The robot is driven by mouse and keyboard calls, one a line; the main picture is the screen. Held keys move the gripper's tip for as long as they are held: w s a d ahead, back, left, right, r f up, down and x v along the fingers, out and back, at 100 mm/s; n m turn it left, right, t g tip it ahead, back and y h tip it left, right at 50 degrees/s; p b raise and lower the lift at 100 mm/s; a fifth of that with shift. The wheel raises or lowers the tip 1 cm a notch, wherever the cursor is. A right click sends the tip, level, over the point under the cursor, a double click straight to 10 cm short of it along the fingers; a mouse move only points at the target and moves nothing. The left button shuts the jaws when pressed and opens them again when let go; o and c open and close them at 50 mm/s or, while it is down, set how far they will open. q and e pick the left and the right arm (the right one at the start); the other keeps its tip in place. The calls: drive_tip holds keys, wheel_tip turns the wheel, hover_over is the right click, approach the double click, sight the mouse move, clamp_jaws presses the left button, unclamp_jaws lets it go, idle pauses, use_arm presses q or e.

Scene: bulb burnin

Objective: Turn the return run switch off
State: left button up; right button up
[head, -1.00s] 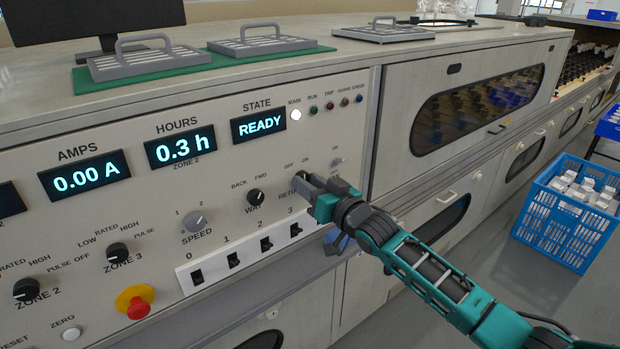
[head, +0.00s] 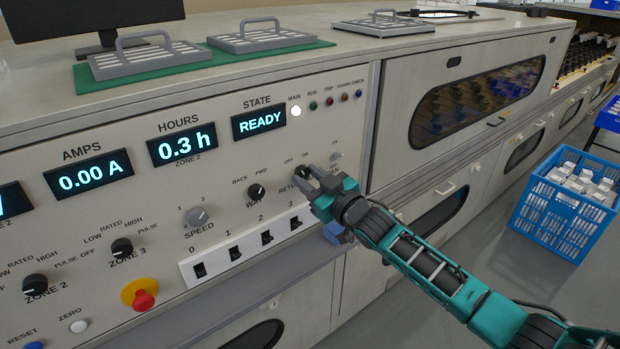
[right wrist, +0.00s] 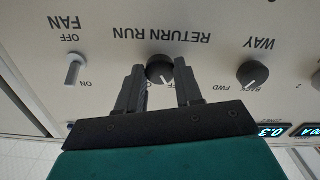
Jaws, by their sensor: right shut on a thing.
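The return run switch (right wrist: 160,69) is a round black knob on the grey control panel (head: 225,180). My right gripper (right wrist: 160,84) is shut on it, with one finger on each side. The wrist view is upside down. The knob's pale pointer mark leans down and to the right there, and the labels by it are partly hidden by the fingers. In the head view the right gripper (head: 308,176) reaches the switch from the lower right and hides most of it. My left gripper is not in view.
The black way knob (head: 256,192) is left of the switch, and the fan switch (right wrist: 73,69) is on its other side. Numbered rocker switches (head: 267,237) lie below. The state display (head: 258,123) reads READY. A blue crate (head: 567,210) stands on the floor at right.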

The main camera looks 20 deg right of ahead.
drive_tip(key=o, duration=1)
drive_tip(key=shift+o, duration=0.2)
drive_tip(key=p+v, duration=0.1)
drive_tip(key=v, duration=1.2)
drive_tip(key=s+a+f+m+g+h, duration=0.2)
drive_tip(key=s+f+g, duration=0.1)
drive_tip(key=s+f, duration=0.6)
drive_tip(key=s+a+f+m+g+h+p, duration=0.1)
drive_tip(key=s+a+f+m+g+h, duration=0.1)
drive_tip(key=s+f, duration=0.7)
drive_tip(key=shift+s+a+f+g, duration=0.3)
drive_tip(key=shift+s+a+g, duration=0.4)
drive_tip(key=shift+s, duration=0.45)
